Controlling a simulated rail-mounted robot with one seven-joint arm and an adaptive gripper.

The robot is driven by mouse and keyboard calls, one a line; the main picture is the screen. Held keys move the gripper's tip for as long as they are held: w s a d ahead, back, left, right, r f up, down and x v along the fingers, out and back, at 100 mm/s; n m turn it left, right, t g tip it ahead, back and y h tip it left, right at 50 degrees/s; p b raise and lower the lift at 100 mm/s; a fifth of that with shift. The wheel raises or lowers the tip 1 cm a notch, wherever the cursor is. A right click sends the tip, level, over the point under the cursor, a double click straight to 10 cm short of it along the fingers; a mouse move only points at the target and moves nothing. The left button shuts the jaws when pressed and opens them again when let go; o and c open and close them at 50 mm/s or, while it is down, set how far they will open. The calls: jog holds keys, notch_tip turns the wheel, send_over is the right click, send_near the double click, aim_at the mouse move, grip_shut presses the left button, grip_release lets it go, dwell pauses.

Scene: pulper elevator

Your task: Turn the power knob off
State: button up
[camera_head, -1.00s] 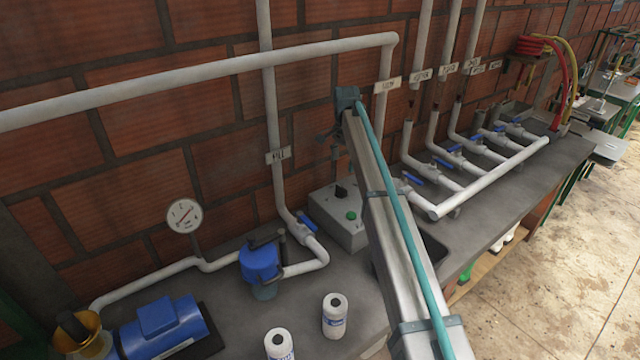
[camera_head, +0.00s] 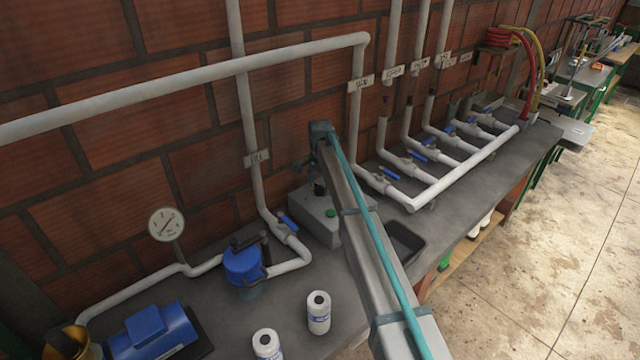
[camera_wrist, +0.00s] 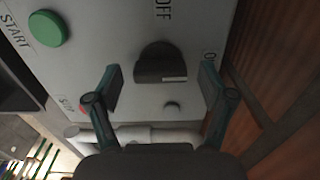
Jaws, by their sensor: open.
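The power knob (camera_wrist: 158,64) is a dark round knob with a raised grip bar and a white mark toward its right end in the wrist view. It sits on a grey control box (camera_head: 318,228), between the printed OFF label (camera_wrist: 162,10) and the On label (camera_wrist: 209,57). My gripper (camera_wrist: 160,86) is open, with one finger to each side of the knob in the wrist view; contact cannot be told. In the head view my gripper (camera_head: 308,165) hangs just over the box and partly hides the knob.
A green START button (camera_wrist: 47,28) is on the same box face. Two white bottles (camera_head: 318,312) stand in front. The brick wall is close behind.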

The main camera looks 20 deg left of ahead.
jog(key=c, duration=1.2)
jog(key=shift+o, duration=0.2)
jog(key=shift+n, duration=0.3)
jog(key=n+b, duration=0.2)
jog(key=n, duration=0.1)
jog(key=shift+f, duration=0.15)
jog(key=n+b, duration=0.2)
jog(key=n, duration=0.3)
jog(key=n+b, duration=0.1)
jog(key=n, duration=0.3)
jog(key=n+b, duration=0.1)
jog(key=n, duration=0.4)
jog(key=shift+n, duration=0.3)
